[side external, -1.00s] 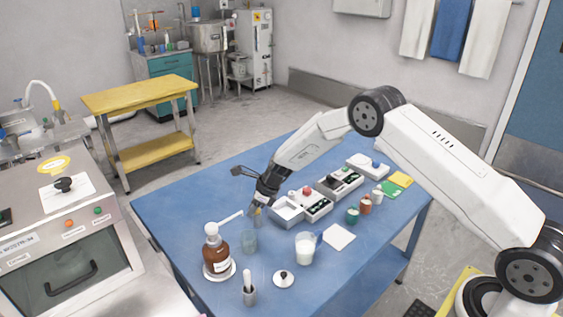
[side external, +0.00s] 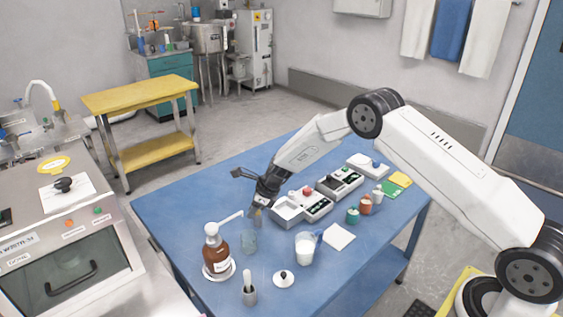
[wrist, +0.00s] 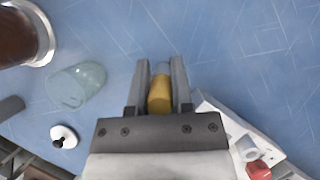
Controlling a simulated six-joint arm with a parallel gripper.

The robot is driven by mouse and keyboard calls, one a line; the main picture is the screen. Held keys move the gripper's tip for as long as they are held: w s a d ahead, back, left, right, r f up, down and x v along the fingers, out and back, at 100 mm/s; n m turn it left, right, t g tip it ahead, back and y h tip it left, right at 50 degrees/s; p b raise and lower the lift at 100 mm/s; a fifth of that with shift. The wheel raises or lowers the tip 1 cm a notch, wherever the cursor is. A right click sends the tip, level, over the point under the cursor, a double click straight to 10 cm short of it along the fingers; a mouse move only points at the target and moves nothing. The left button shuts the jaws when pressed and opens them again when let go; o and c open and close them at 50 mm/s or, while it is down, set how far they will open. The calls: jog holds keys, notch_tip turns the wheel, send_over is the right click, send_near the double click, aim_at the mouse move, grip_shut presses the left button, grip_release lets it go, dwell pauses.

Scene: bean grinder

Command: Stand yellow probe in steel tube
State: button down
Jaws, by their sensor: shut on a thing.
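My gripper (wrist: 160,85) is shut on a yellow cylinder, the yellow probe (wrist: 160,95), which sits between the two grey fingers. A pale grey-blue part shows just beyond its yellow end; I cannot tell whether it belongs to the probe. In the side view my gripper (side external: 257,206) is over the blue table, left of the grey open tray, with the probe small and partly hidden. A grey metal tube-like cup (side external: 249,296), with a white stick standing in it, is at the table's near edge. A grey shape (wrist: 10,108) at the wrist view's left edge may be this cup.
A brown bottle (side external: 215,255) on a white dish and a clear beaker (side external: 249,242) stand near the gripper. A white-filled glass (side external: 305,249) and a knobbed lid (side external: 283,279) are nearer the camera. White boxes (side external: 318,207) stand right. Bare blue table lies behind.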

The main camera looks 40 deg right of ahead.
grip_release()
dwell(0.4)
jog(key=shift+r, duration=0.15)
jog(key=shift+r, duration=3.35)
